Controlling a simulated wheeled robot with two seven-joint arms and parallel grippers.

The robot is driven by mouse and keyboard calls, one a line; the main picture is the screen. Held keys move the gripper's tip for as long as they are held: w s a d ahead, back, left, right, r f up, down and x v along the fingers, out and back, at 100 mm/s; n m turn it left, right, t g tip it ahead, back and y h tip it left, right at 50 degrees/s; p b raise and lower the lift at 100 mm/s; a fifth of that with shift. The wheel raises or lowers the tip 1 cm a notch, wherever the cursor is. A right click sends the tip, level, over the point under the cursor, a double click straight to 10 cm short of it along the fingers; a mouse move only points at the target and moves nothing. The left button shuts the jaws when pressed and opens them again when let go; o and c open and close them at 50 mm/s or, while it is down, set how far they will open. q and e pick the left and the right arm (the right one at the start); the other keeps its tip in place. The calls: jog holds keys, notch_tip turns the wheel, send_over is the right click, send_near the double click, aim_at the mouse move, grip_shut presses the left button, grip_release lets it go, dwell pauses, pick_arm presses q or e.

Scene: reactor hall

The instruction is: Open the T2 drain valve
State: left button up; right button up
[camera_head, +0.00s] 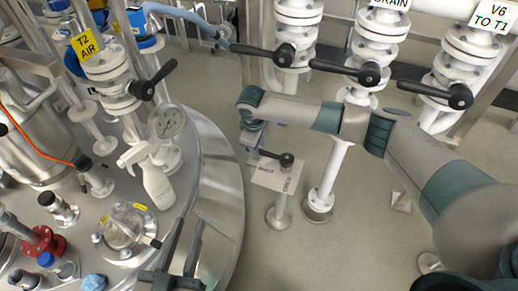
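A white flanged valve (381,27) stands at the upper right, under a sign (390,3) whose visible part reads "DRAIN"; the rest is cut off by the top edge. Its black lever (340,68) points left from a round hub. My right arm reaches in from the right, below and in front of this valve. My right gripper (254,150) is at the arm's far left end, pointing down, below and left of the drain lever and apart from it. Its fingers are not clear. My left gripper (188,224) is at the bottom, with two dark fingers apart and nothing visible between them.
Similar valves with black levers stand left (285,52) and right (460,96) of the drain valve. A low lever on a post with a small sign (277,178) is near my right gripper. A steel vessel top (215,200) carries a spray bottle (156,182), gauge (168,122) and fittings.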

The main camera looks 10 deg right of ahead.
pick_arm(q)
jog(key=shift+d+r+t, duration=0.25)
jog(key=shift+r+t, duration=0.35)
jog(key=shift+r, duration=0.4)
pick_arm(e)
jog(key=shift+f, duration=0.25)
grip_shut()
pick_arm(q)
jog(key=shift+f, duration=0.2)
